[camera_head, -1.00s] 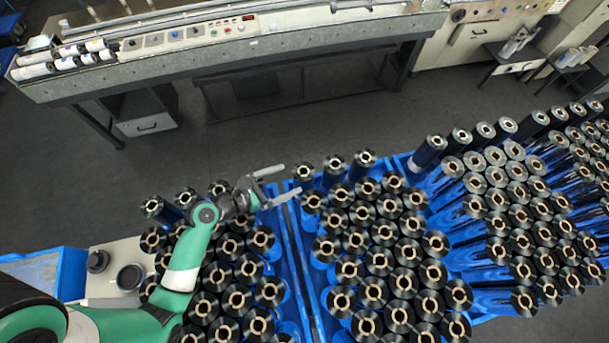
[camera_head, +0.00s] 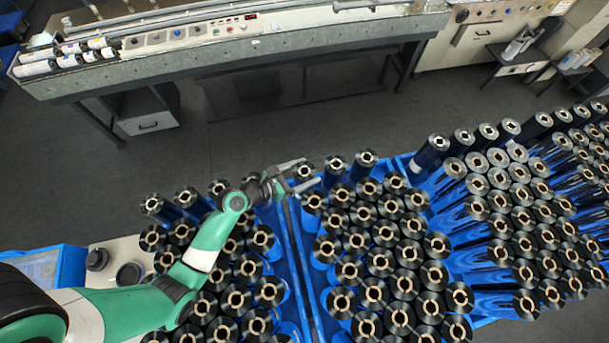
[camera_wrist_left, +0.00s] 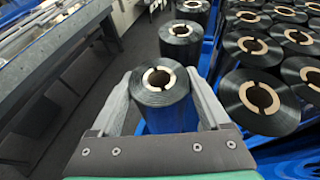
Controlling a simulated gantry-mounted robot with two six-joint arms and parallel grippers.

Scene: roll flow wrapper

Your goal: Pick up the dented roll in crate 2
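My left gripper (camera_head: 311,171) is at the far left corner of the middle blue crate (camera_head: 309,270), its fingers open. A dark roll (camera_head: 304,171) with a pale core stands between the fingers. In the left wrist view, the left gripper (camera_wrist_left: 160,82) has one finger on each side of this roll (camera_wrist_left: 160,112), very close to its sides; I cannot tell whether they touch it. Its top looks round and its lower part is bluish. No dent is clear on any roll, and no crate number shows. My right gripper is not in view.
Several rolls stand close by in the middle crate, the nearest behind (camera_wrist_left: 181,38) and to the right (camera_wrist_left: 258,100) in the wrist view. Another crate of rolls (camera_head: 238,299) lies left, more lie right. A long machine bench (camera_head: 230,45) stands behind open floor.

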